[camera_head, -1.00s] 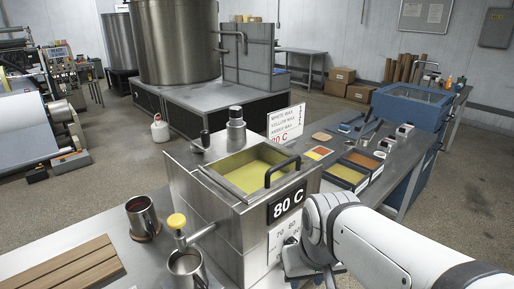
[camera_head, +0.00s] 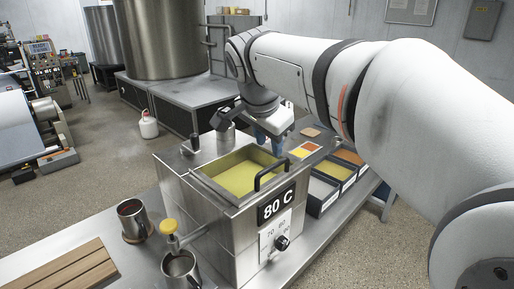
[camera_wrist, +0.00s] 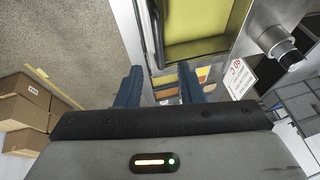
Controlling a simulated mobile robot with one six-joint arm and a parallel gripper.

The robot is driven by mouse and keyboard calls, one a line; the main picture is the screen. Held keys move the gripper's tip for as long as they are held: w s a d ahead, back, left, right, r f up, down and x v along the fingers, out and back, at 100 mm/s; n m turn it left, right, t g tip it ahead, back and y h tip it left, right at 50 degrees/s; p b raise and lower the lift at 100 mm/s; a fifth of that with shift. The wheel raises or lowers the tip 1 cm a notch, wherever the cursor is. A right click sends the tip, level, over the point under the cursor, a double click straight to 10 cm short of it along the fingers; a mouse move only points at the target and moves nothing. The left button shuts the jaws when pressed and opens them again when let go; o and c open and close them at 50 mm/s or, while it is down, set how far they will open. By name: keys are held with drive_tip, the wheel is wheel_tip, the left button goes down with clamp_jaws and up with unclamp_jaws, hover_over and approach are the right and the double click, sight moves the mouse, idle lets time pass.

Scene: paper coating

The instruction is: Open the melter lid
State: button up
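The melter (camera_head: 218,222) is a steel box with an "80 C" display and a dial on its front. Yellow wax (camera_head: 240,176) shows through its top, so the lid seems to be a clear pane in a metal frame, though I cannot tell for certain. A black bar handle (camera_head: 270,174) stands at the top's right edge; it also shows in the wrist view (camera_wrist: 153,20). My gripper (camera_head: 268,143), with blue fingers, is above and behind the handle, apart from it. In the wrist view, the fingers (camera_wrist: 160,85) are spread with nothing between them.
A cup (camera_head: 132,220), another cup under the yellow-knobbed tap (camera_head: 169,226), and a slatted wood board (camera_head: 62,272) are at left. Wax trays (camera_head: 335,172) stand right of the melter. A metal cylinder (camera_head: 226,139) stands at its back edge, close to my arm.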

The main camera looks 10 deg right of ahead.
sight(273, 165)
drive_tip(key=x, duration=0.7)
drive_tip(key=shift+d+f, duration=0.1)
drive_tip(key=shift+f, duration=0.1)
clamp_jaws()
